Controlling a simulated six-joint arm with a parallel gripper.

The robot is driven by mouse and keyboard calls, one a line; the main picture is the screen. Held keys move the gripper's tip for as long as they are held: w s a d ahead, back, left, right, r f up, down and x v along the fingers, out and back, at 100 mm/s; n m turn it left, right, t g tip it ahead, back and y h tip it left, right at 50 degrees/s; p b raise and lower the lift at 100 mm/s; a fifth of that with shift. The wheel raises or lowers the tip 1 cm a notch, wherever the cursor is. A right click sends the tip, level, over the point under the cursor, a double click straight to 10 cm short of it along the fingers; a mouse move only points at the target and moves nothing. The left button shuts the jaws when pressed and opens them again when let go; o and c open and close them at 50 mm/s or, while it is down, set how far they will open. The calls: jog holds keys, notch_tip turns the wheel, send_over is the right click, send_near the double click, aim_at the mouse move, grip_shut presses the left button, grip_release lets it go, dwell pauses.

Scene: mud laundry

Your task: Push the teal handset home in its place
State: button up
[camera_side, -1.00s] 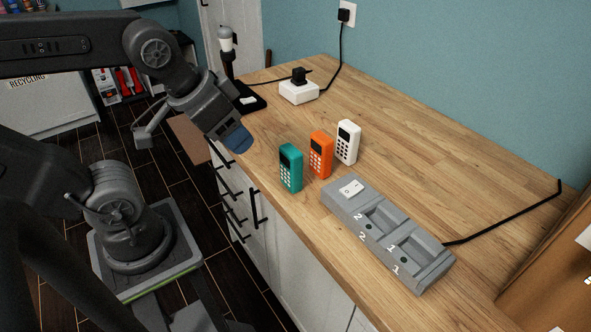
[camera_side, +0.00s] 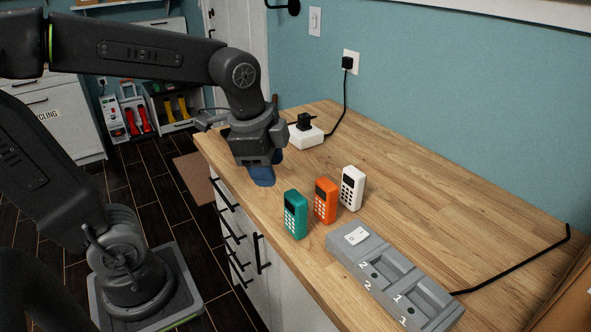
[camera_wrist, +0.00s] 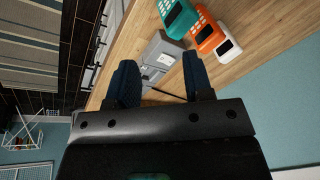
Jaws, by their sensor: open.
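The teal handset (camera_side: 296,214) stands upright on the wooden counter, nearest the front edge, left of an orange handset (camera_side: 326,201) and a white handset (camera_side: 352,188). A grey charging dock (camera_side: 385,255) with two empty slots, marked 2 and 1, lies to their right. My gripper (camera_side: 263,175) is above the counter to the left of the handsets, pointing down and apart from them. In the wrist view its two blue fingers (camera_wrist: 158,82) are open with nothing held. There the teal handset (camera_wrist: 180,17) shows at the top, and part of the dock (camera_wrist: 158,58) shows beyond the fingers.
A white power block (camera_side: 306,137) with a black plug stands behind my gripper, its cord rising to the wall socket (camera_side: 350,62). A black cable (camera_side: 515,265) runs from the dock along the right. The counter (camera_side: 420,190) behind the handsets is clear.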

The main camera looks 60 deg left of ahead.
aim_at(296, 196)
jog(key=w+f+m+g, duration=0.1)
jog(key=w+m, duration=0.1)
jog(key=w+f+m, duration=0.1)
jog(key=w+m, duration=0.1)
jog(key=m, duration=0.1)
jog(key=w+a+m+g, duration=0.1)
jog(key=m, duration=0.1)
jog(key=shift+w+f+m+g, duration=0.3)
jog(key=shift+w+f+m, duration=0.4)
jog(key=shift+m, duration=0.3)
jog(key=shift+f, duration=3.9)
jog(key=shift+c, duration=0.4)
jog(key=c, duration=0.5)
jog(key=shift+r, duration=3.05)
jog(key=shift+r, duration=0.1)
